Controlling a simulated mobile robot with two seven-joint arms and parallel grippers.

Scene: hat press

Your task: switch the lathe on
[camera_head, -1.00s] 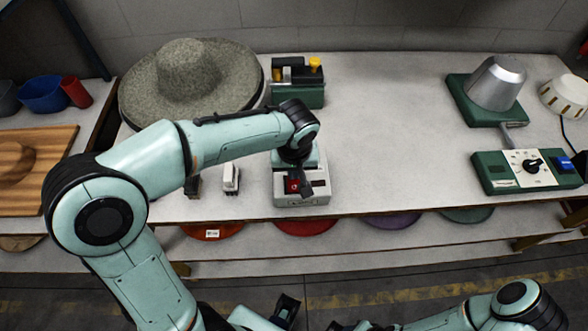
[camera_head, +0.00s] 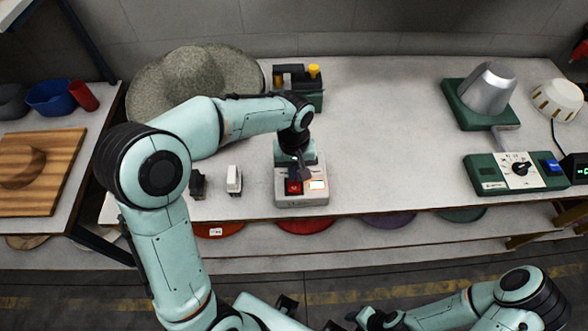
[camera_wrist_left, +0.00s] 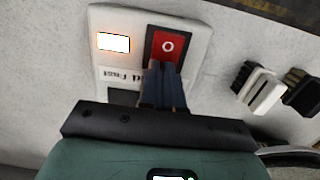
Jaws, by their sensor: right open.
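A light grey switch box (camera_head: 302,200) stands at the front edge of the bench. It carries a red rocker switch (camera_head: 293,187) and a small lamp window (camera_head: 318,185), which is lit bright white. In the left wrist view the red rocker (camera_wrist_left: 166,46) shows a white ring mark, and the lamp (camera_wrist_left: 113,42) glows with an orange rim. My left gripper (camera_head: 301,172) points down at the box. Its fingers (camera_wrist_left: 166,68) are together and empty, overlapping one end of the rocker; whether they touch cannot be told. My right gripper (camera_head: 345,320) is low at the bottom edge, away from the bench.
A white block (camera_head: 234,180) and a black one (camera_head: 197,185) are left of the box. A felt hat (camera_head: 190,85) and a green device with a yellow knob (camera_head: 300,90) are behind. A green dial panel (camera_head: 515,172) and metal cone (camera_head: 487,90) are right. The bench middle is clear.

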